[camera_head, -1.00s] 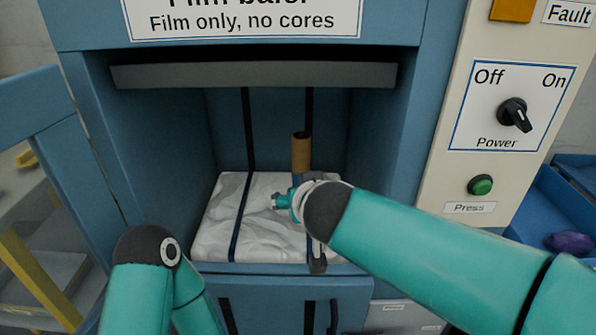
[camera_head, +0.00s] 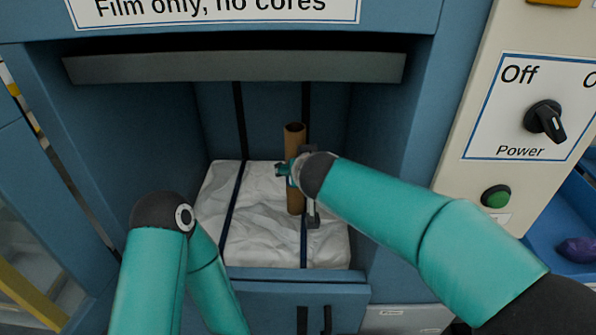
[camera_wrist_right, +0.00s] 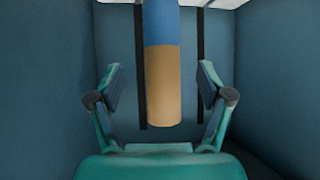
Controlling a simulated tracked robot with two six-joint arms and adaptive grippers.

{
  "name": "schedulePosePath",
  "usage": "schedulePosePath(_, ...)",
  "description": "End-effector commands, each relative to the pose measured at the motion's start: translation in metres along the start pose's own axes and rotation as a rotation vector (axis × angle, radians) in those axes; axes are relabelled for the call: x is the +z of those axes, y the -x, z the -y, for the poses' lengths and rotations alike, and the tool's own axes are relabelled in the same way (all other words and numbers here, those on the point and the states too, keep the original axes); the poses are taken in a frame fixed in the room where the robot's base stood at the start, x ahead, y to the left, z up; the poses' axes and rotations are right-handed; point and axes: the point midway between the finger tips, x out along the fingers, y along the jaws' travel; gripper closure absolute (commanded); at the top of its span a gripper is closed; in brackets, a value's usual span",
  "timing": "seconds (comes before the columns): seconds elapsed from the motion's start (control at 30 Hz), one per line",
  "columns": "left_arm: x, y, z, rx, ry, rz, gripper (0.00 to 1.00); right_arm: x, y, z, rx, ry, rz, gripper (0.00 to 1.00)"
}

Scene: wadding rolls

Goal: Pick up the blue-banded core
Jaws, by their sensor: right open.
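The blue-banded core is a brown cardboard tube (camera_head: 294,138) standing upright on the white film bale (camera_head: 250,215) inside the baler chamber. In the head view my right gripper (camera_head: 300,182) is in front of the tube and hides its middle, including the band. In the right wrist view the core (camera_wrist_right: 163,85) appears between the two spread fingers, with its blue band (camera_wrist_right: 161,22) at the top of the picture. The right gripper (camera_wrist_right: 160,75) is open, with a gap visible on each side of the core. My left arm shows at lower left; its gripper is out of view.
The chamber's blue side walls and the grey bar (camera_head: 235,67) across its top enclose the space. Dark straps (camera_head: 236,190) run up the back wall and over the bale. A panel with a power knob (camera_head: 545,120) and green button (camera_head: 496,196) stands at right.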

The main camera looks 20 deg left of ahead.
Motion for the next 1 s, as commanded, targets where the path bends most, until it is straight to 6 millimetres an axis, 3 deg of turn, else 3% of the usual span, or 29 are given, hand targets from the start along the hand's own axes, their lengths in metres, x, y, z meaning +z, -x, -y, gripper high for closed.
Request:
schedulePosePath(0.1, 0.000, 0.004, -0.002, 0.000, 0.000, 0.000, 0.60, -0.001, -0.018, 0.002, -0.002, 0.001, 0.001, 0.21)
schedulePosePath(0.37, 0.000, 0.008, -0.003, 0.000, 0.000, 0.000, 0.60, 0.000, -0.034, 0.002, -0.002, 0.001, 0.001, 0.21)
schedulePosePath(0.7, 0.000, 0.022, -0.008, 0.000, 0.000, 0.000, 0.60, -0.001, -0.075, 0.002, -0.003, 0.001, 0.000, 0.21)
schedulePosePath(1.0, 0.000, 0.022, -0.008, 0.000, 0.000, 0.000, 0.60, 0.001, -0.079, 0.002, -0.003, 0.001, 0.000, 0.21)
